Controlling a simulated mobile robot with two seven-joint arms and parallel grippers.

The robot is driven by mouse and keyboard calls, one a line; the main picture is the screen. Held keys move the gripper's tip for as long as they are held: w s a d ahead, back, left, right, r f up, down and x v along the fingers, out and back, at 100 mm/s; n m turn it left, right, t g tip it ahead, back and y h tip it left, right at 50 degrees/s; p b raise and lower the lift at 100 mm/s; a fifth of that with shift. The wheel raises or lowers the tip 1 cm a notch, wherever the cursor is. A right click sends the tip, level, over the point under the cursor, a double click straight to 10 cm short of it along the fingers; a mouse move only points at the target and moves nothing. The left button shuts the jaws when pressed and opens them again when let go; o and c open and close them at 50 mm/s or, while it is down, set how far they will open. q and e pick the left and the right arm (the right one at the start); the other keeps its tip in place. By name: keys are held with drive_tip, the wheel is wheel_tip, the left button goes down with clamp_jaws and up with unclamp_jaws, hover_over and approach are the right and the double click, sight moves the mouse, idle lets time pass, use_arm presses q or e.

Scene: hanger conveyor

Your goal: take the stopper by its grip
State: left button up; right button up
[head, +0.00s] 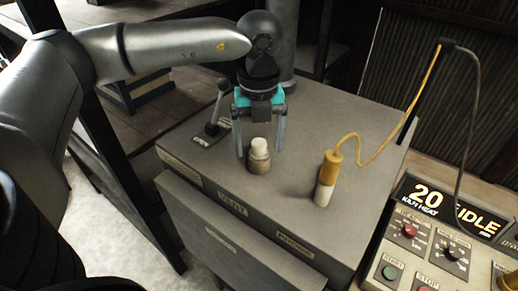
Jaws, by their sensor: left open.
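The stopper (259,160), a small squat piece with a pale rounded grip on a grey-beige body, stands upright on top of the grey cabinet, behind a label that reads VENT. My left gripper (260,152) points down over it, open, with one finger on each side of the stopper in this view. I see gaps between the fingers and the stopper; how far the fingertips are above the cabinet top I cannot tell. My right gripper is not in view.
A lever (217,108) stands to the left of the gripper. A control panel (440,240) with knobs and buttons is at the lower right.

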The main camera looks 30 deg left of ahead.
use_arm(q)
drive_tip(key=c, duration=1.4)
